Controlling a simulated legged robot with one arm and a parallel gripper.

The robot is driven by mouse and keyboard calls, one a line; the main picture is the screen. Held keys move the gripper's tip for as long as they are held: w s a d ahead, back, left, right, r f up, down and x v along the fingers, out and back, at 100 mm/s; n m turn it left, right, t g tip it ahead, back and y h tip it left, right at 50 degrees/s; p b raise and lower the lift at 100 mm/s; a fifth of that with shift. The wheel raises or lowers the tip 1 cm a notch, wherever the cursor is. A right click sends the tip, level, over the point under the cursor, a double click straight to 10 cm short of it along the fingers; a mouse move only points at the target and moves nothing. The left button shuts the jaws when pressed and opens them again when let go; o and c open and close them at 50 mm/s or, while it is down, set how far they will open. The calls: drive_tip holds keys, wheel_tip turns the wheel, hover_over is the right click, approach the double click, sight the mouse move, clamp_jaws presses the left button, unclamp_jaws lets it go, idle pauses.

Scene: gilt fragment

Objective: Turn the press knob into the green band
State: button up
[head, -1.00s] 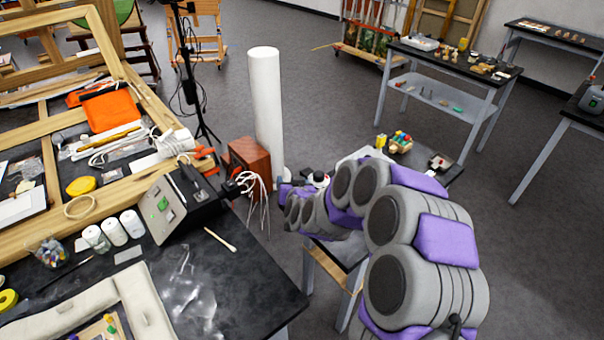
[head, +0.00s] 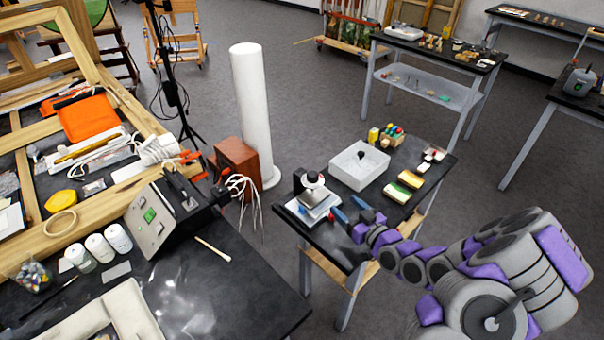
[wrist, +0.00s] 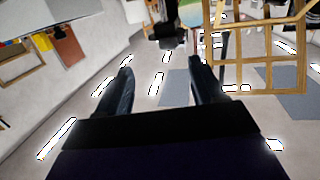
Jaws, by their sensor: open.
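The small press (head: 316,202) stands on the near-left part of the small black-topped table in the head view. It has a pale base plate and a round dark-and-white knob (head: 313,181) on top. No green band can be made out at this size. My gripper (head: 349,208) is just right of the press, apart from the knob, with its two blue fingers pointing toward it. In the wrist view my gripper (wrist: 161,68) is open, with nothing between the fingers. A dark shape (wrist: 166,32) lies beyond the fingertips; I cannot tell whether it is the press.
The small table (head: 415,158) also carries a white bin (head: 360,168), yellow sponges (head: 404,187) and coloured bottles. A white column (head: 251,110) and a red-brown box (head: 237,162) stand behind left. A control box (head: 162,218) sits on the left bench.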

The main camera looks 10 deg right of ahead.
sight(317, 179)
drive_tip(key=shift+t+y, duration=0.3)
drive_tip(key=shift+a+r+b+x, duration=0.15)
drive_tip(key=shift+b+x, duration=0.4)
drive_tip(key=shift+x, duration=2.15)
drive_tip(key=shift+a+r+b+x, duration=0.15)
drive_tip(key=shift+b+x, duration=0.4)
drive_tip(key=shift+x, duration=2.15)
drive_tip(key=shift+a+r+b+x, duration=0.15)
drive_tip(key=shift+b+x, duration=0.4)
drive_tip(key=shift+x, duration=2.15)
drive_tip(key=shift+s+d, duration=0.1)
drive_tip(key=shift+s, duration=0.05)
drive_tip(key=shift+c, duration=0.4)
drive_tip(key=c, duration=0.9)
